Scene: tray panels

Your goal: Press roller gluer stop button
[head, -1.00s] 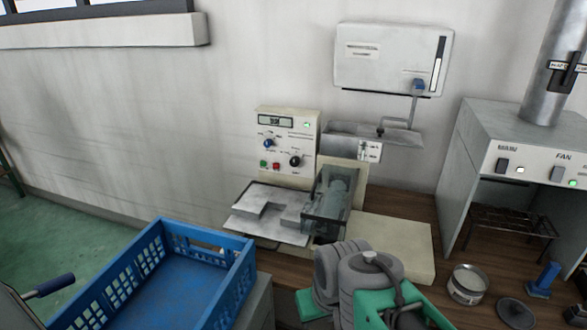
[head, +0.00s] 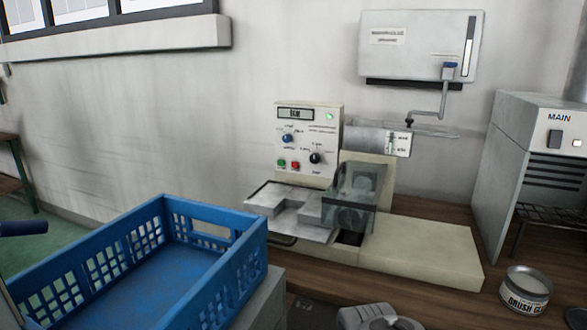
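The roller gluer (head: 420,250) is a cream machine on the wooden bench, with an upright control panel (head: 308,140) at its back left. The panel has a small display, a lit green lamp (head: 330,116), a blue knob (head: 288,139) and a black knob (head: 316,158). Low on the panel are a green button (head: 281,163) and a red button (head: 295,165) side by side; their labels are too small to read. Nothing covers the buttons. My gripper is not in view; only a grey part of what looks like my arm shows at the bottom edge.
A blue crate (head: 250,275) stands in front at the left. A clear guard (head: 356,195) covers the rollers beside a metal plate (head: 290,222). A brush glue tin (head: 526,292) and a grey cabinet (head: 530,160) stand at the right. A white box (head: 420,45) hangs on the wall.

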